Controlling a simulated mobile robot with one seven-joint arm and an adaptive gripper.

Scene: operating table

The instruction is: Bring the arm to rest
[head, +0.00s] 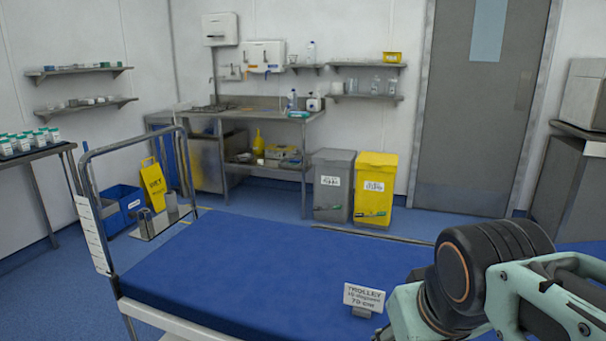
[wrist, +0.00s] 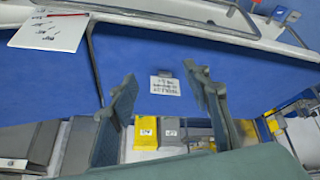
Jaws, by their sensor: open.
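My gripper (wrist: 165,82) shows in the wrist view with its two grey fingers spread apart and nothing between them. Beyond the gap, a small white sign (wrist: 164,86) appears upside down against the blue trolley top. My arm (head: 490,275) is bent at the lower right of the head view, over the right part of the blue trolley (head: 220,265). The gripper itself is not seen in the head view. The same sign also shows in the head view (head: 364,297), standing on the mattress and reading "TROLLEY".
A metal rail (head: 90,210) rises at the trolley's left end. Behind stand a grey bin (head: 333,190), a yellow bin (head: 375,190) and a steel sink bench (head: 250,112). A yellow floor sign (head: 153,185) is at the left. The mattress left of the sign is bare.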

